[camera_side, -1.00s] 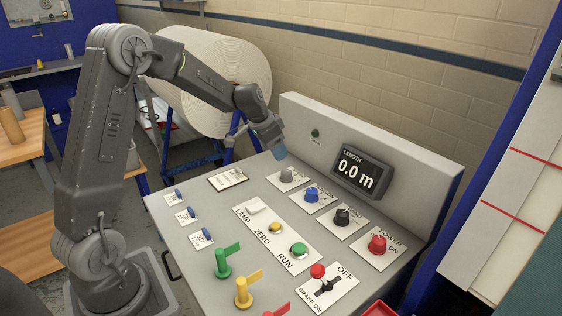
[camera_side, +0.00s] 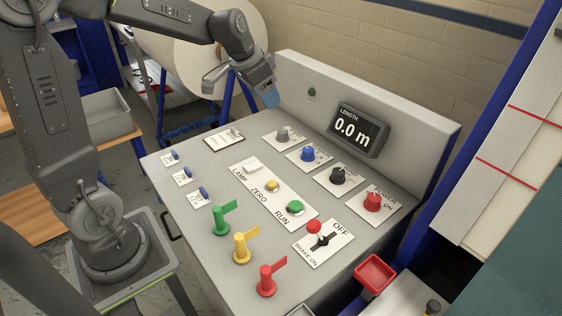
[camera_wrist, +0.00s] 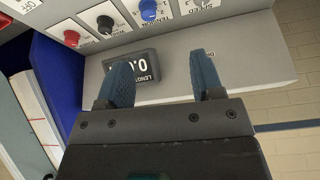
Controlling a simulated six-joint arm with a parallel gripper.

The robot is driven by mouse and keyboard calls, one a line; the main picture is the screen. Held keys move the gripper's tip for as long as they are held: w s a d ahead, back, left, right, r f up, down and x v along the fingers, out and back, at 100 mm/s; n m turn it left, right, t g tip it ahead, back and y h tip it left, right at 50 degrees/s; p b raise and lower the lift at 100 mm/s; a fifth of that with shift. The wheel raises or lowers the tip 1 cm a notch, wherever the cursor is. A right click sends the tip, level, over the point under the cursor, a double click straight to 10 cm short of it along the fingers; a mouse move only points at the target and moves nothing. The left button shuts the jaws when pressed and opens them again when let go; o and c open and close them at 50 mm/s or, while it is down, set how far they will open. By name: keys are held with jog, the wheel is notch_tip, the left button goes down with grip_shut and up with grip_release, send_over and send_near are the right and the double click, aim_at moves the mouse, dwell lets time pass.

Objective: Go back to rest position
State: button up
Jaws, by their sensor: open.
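My gripper (camera_side: 268,97) hangs in the air above the back edge of the control panel (camera_side: 205,262), left of the length display. In the wrist view its two blue fingers (camera_wrist: 164,82) stand apart with nothing between them. The length display (camera_side: 357,131) reads 0.0 m; it also shows in the wrist view (camera_wrist: 150,66), partly hidden by a finger. A row of knobs lies in front of it: a grey knob (camera_side: 283,134), a blue knob (camera_side: 308,154), a black knob (camera_side: 337,175) and a red power knob (camera_side: 372,202). My gripper appears apart from all of them.
A large white roll (camera_side: 195,45) stands behind my arm. Green (camera_side: 222,220), yellow (camera_side: 241,246) and red (camera_side: 266,279) flag levers rise from the panel's front. A brake lever (camera_side: 321,241) and a red tray (camera_side: 374,273) are at the right. The air above the panel is clear.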

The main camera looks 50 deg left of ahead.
jog(key=s+d, duration=0.3)
jog(key=s, duration=0.4)
jog(key=s+d+r+n, duration=0.1)
jog(key=s+d, duration=0.3)
jog(key=s, duration=0.2)
jog(key=s+d+r+t, duration=0.1)
jog(key=s+d, duration=0.3)
jog(key=s, duration=0.3)
jog(key=shift+s+d+n, duration=0.15)
jog(key=shift+s+n, duration=0.15)
jog(key=shift+w+r, duration=0.15)
